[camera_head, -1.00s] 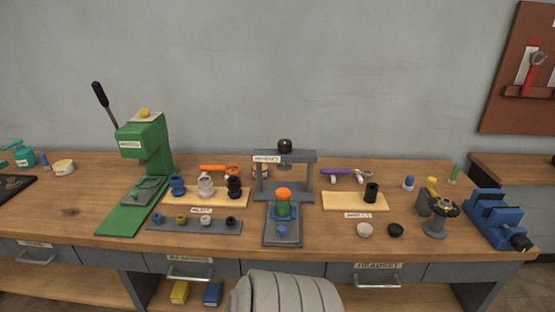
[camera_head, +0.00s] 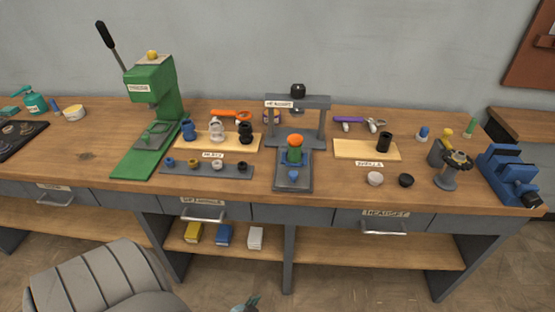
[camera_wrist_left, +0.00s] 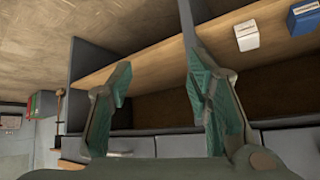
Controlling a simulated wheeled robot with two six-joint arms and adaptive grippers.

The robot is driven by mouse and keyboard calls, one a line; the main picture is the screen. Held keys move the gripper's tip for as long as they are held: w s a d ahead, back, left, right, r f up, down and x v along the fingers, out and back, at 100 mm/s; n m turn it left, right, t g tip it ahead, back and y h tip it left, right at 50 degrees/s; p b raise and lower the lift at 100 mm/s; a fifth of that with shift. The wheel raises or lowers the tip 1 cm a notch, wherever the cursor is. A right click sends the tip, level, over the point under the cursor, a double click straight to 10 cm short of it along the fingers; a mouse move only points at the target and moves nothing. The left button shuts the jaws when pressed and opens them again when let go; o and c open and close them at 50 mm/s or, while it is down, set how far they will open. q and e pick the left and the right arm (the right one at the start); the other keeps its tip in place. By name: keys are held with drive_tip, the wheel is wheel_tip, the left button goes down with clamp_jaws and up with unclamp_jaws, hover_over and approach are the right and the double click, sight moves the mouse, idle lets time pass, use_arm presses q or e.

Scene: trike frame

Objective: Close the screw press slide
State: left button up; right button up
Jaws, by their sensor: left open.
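The grey screw press (camera_head: 326,120) stands at the middle of the bench, with a black knob on its crossbar. Its dark grey slide plate (camera_head: 292,184) reaches out toward the bench front. A green piece with an orange top (camera_head: 295,152) stands on it, in front of the press frame, and a blue knob (camera_head: 293,174) is nearer the front. My left gripper (camera_head: 246,304) barely enters the head view at the bottom edge, in front of the bench and well short of the slide. In the left wrist view its teal fingers (camera_wrist_left: 158,75) are apart and empty. My right gripper is not in view.
A green lever press (camera_head: 152,100) stands at left, with a rack of small rings (camera_head: 207,170) beside it. A small wheel-topped stand (camera_head: 452,170) and a blue vise (camera_head: 508,175) are at right. Drawers and a shelf with several boxes lie below the bench top.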

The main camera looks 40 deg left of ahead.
use_arm(q)
drive_tip(key=w+a+r+t+y, duration=0.15)
drive_tip(key=w+r+t, duration=0.25)
drive_tip(key=w+r, duration=0.55)
drive_tip(key=n+t+y, duration=0.4)
approach(292, 179)
drive_tip(key=b+x, duration=0.3)
drive_tip(key=x, duration=0.7)
drive_tip(key=shift+w+a+f, duration=0.15)
drive_tip(key=shift+w, duration=0.05)
drive_tip(key=shift+w+a+b, duration=0.2)
drive_tip(key=shift+w+b, duration=0.1)
drive_tip(key=shift+w, duration=0.2)
drive_tip(key=shift+c, duration=0.2)
clamp_jaws()
